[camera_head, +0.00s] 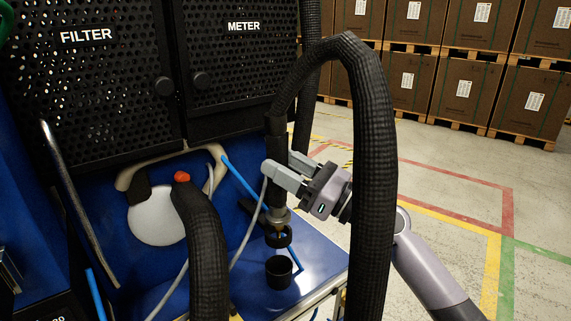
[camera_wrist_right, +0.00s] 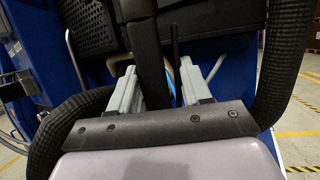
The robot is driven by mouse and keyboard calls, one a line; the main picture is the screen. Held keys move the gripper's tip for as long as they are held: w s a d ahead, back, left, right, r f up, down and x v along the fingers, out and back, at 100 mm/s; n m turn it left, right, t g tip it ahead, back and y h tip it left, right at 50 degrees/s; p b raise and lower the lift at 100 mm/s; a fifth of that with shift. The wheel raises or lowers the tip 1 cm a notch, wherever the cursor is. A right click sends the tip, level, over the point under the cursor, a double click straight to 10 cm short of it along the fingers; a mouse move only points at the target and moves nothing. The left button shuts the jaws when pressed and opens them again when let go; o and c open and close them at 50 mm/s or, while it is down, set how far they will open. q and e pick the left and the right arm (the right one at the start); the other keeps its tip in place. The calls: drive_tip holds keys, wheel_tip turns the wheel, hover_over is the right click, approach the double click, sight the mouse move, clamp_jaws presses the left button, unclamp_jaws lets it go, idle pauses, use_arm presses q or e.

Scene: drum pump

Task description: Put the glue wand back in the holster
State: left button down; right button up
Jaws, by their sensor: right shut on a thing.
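The glue wand (camera_head: 279,193) is a dark upright body with a metal nozzle at its lower end and a thick black ribbed hose from its top. My right gripper (camera_head: 276,170) is shut on the wand; in the right wrist view the wand (camera_wrist_right: 150,65) stands between the two grey fingers. The holster has a black ring (camera_head: 279,238) above a black cup (camera_head: 279,272) on the blue ledge. The nozzle tip overlaps the ring in the head view; I cannot tell whether it is inside or just above it. My left gripper is not in view.
The wand's hose (camera_head: 374,170) arches over my right arm. Another thick black hose (camera_head: 203,250) stands in front, left of the holster. Perforated FILTER (camera_head: 95,80) and METER (camera_head: 235,60) doors stand behind. Stacked brown boxes (camera_head: 465,90) are far right, beyond open floor.

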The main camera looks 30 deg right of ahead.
drive_tip(key=shift+f+b, duration=1.1)
drive_tip(key=shift+f, duration=0.25)
drive_tip(key=o, duration=0.9)
drive_tip(key=shift+f, duration=0.15)
drive_tip(key=shift+c, duration=0.7)
drive_tip(key=shift+s, duration=0.1)
